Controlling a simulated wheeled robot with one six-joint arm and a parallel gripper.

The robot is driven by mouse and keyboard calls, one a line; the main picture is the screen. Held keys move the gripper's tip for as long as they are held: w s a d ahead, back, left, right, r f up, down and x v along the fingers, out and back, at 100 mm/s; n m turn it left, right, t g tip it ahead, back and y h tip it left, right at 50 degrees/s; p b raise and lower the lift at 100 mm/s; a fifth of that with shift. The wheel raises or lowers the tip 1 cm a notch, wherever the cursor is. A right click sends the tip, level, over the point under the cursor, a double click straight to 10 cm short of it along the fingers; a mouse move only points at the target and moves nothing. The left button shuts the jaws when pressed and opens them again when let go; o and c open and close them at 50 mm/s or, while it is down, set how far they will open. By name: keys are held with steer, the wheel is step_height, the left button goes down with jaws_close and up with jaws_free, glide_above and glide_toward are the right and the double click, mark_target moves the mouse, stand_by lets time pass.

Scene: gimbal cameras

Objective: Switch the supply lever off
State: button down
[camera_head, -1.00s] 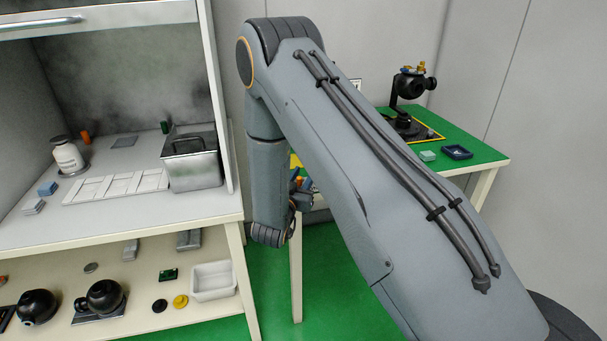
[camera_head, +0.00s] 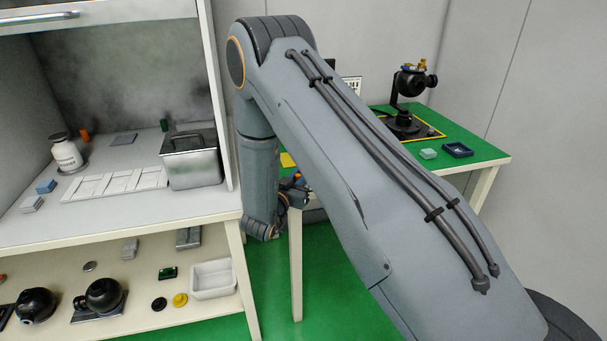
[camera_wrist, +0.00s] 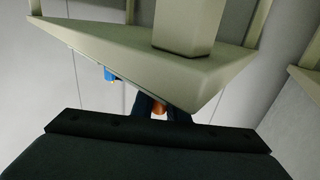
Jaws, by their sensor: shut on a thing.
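In the wrist view my gripper (camera_wrist: 162,108) has its dark fingers shut around a small orange-brown piece (camera_wrist: 159,107). This piece looks like the supply lever, but the fingers hide most of it, so its exact position cannot be told. A small blue part (camera_wrist: 109,74) shows to its left, at the edge of a pale table. In the head view my gripper (camera_head: 299,190) is small and partly hidden by my arm, beside the green-topped table's near left side.
At left stands a white cabinet bench (camera_head: 110,218) with a metal bin (camera_head: 192,170). Green floor is open between them.

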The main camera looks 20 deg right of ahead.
stand_by(0.3)
steer(key=c, duration=1.7)
jaws_free()
steer(key=shift+c, duration=0.2)
steer(key=shift+b+v, duration=0.55)
steer(key=shift+v, duration=3.4)
